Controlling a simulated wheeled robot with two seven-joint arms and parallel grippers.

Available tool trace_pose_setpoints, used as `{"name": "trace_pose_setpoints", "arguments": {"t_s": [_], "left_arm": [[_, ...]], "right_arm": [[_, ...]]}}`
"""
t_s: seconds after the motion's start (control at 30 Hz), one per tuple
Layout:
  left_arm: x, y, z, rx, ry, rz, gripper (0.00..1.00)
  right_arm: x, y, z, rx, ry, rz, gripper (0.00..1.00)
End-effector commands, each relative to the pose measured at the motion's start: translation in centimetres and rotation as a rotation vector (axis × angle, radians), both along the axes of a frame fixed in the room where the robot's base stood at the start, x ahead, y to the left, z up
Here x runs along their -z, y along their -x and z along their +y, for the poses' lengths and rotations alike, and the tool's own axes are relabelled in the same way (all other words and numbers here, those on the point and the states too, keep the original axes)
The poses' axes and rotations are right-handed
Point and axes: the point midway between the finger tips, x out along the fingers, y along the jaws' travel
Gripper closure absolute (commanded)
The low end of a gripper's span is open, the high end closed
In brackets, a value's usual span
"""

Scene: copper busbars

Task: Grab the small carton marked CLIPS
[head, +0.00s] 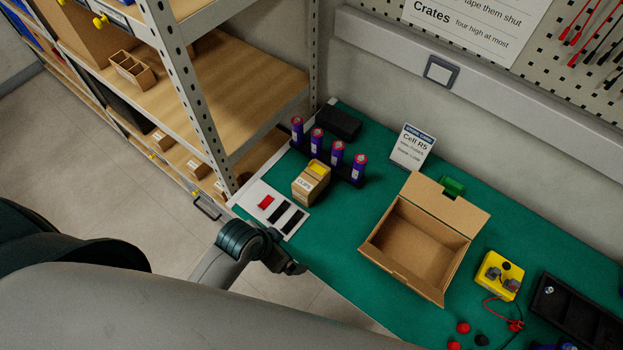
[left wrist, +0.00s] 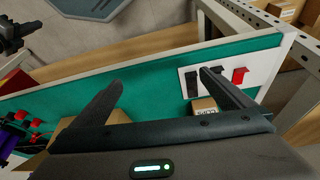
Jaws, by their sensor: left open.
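The small brown carton marked CLIPS (head: 304,190) stands on the green mat, with yellow showing at its top. It stands between a white card with strips and a row of purple cells. My left gripper (head: 290,267) is at the mat's near edge, below and apart from the carton in the head view. In the left wrist view, my left gripper (left wrist: 160,95) is open with nothing between its fingers. Part of the carton (left wrist: 206,104) shows beside the right finger; the gripper body hides the rest. My right gripper (left wrist: 15,38) appears at that view's upper left corner, its jaws unclear.
The white card (head: 250,197) bears red and black strips. Purple cells (head: 338,153) stand in a black holder behind the carton. An open cardboard box (head: 418,240) and yellow device (head: 497,275) are to the right. A metal-post shelf (head: 190,95) borders the mat's left end.

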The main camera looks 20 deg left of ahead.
Motion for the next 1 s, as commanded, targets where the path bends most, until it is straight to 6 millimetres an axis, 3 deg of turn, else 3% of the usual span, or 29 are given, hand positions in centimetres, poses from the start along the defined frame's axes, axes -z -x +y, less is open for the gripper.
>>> {"name": "trace_pose_setpoints", "arguments": {"t_s": [0.37, 0.63, 0.8, 1.0], "left_arm": [[-0.6, -4.3, -3.7, 0.300, 0.033, -0.021, 0.00], [-1.6, -9.4, -5.8, 0.662, 0.039, -0.042, 0.00], [-2.8, -13.0, -5.4, 0.922, 0.031, -0.042, 0.00], [-4.9, -17.1, -3.0, 1.154, 0.020, -0.036, 0.00]], "right_arm": [[-0.4, 0.3, -0.1, 0.000, 0.002, 0.007, 1.00], [-0.9, 0.6, -0.2, 0.000, 0.004, 0.013, 1.00], [-1.3, 0.8, -0.3, 0.000, 0.005, 0.019, 1.00], [-1.6, 1.0, -0.4, 0.002, 0.007, 0.024, 1.00]]}}
